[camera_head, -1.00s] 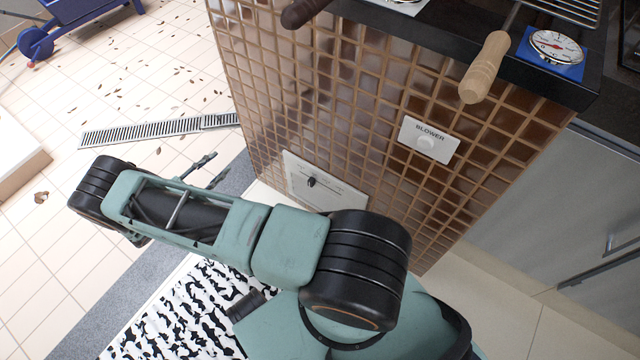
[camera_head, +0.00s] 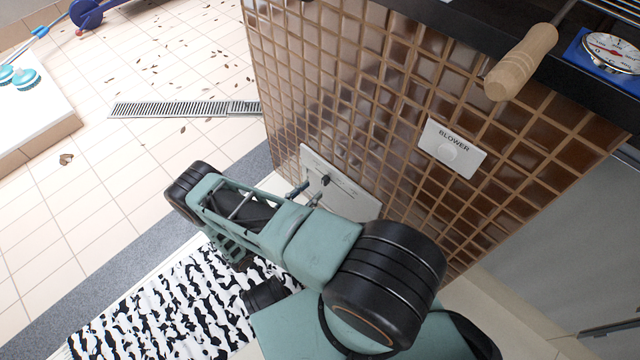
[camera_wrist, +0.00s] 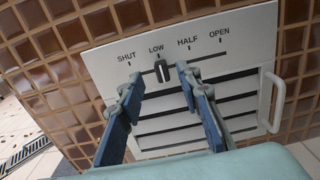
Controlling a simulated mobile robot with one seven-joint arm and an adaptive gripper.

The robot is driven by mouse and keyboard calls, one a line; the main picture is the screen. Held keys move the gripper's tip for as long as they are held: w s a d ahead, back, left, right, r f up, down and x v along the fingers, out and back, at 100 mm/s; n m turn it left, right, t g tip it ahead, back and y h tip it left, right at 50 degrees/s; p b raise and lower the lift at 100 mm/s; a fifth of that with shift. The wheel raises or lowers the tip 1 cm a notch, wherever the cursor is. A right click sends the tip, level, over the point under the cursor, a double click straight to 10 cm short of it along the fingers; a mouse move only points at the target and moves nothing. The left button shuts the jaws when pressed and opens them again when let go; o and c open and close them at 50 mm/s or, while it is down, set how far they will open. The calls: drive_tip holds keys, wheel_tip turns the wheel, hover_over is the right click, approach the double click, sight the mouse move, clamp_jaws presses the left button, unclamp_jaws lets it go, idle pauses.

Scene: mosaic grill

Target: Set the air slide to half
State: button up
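The air slide is a pale panel (camera_wrist: 228,42) low on the tiled grill wall, and it also shows in the head view (camera_head: 350,200). Its scale reads SHUT, LOW, HALF, OPEN from left to right. The dark knob (camera_wrist: 161,70) stands upright in its slot under LOW; in the head view the knob (camera_head: 325,180) is small. My gripper (camera_wrist: 157,78) is open, its two blue-grey fingers pointing at the panel.
Dark louvre slots (camera_wrist: 232,86) lie below the scale, and a white handle (camera_wrist: 278,102) sticks out at the panel's right. A blower plate (camera_head: 452,148) is higher on the wall. A wooden-handled tool (camera_head: 521,62) overhangs the counter edge.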

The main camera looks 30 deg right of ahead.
sight(323, 181)
drive_tip(key=x, duration=0.5)
drive_tip(key=shift+b, duration=0.3)
clamp_jaws()
